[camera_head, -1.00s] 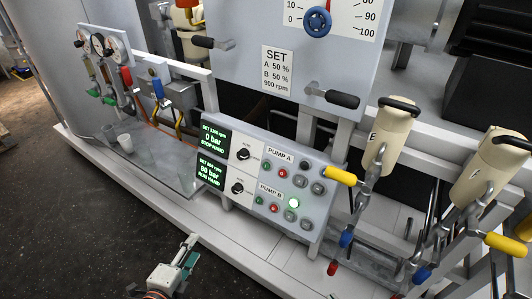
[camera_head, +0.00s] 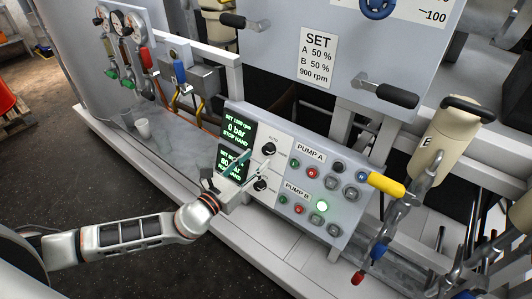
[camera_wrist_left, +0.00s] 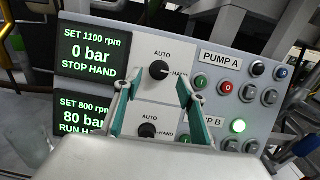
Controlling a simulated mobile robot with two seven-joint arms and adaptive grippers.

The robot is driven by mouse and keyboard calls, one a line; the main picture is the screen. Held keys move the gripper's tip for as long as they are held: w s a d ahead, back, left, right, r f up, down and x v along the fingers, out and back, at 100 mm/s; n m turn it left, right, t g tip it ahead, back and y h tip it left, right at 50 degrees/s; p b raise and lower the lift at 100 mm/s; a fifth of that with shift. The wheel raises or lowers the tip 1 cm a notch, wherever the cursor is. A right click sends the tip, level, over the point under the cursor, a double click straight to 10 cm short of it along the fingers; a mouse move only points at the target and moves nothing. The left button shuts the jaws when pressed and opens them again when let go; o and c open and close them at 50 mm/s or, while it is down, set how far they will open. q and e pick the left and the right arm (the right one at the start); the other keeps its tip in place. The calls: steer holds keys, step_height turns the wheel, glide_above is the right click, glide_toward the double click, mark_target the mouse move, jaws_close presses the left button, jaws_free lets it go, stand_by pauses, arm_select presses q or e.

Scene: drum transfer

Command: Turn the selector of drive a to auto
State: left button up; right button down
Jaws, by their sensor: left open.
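The drive A selector is the upper black knob (camera_head: 268,149) on the pump control panel (camera_head: 345,215). In the left wrist view this knob (camera_wrist_left: 159,70) has its white mark pointing right, towards HAND; AUTO is printed above it. The upper display (camera_wrist_left: 92,51) reads 0 bar, STOP HAND. The lower black knob (camera_wrist_left: 148,131) sits below it, for pump B. My left gripper (camera_head: 250,166) is open and empty in front of the panel, just below and left of the upper knob. In the left wrist view its fingers (camera_wrist_left: 154,90) stand apart, either side of the gap below the upper knob.
The lower display (camera_wrist_left: 84,118) reads 80 bar. Push buttons and a lit green lamp (camera_head: 322,206) are on the panel's right side. A yellow-handled lever (camera_head: 373,182) stands close to its right edge.

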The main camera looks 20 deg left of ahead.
mark_target(266, 151)
arm_select(q)
steer(key=shift+x, duration=2.35)
steer(key=c, duration=1.1)
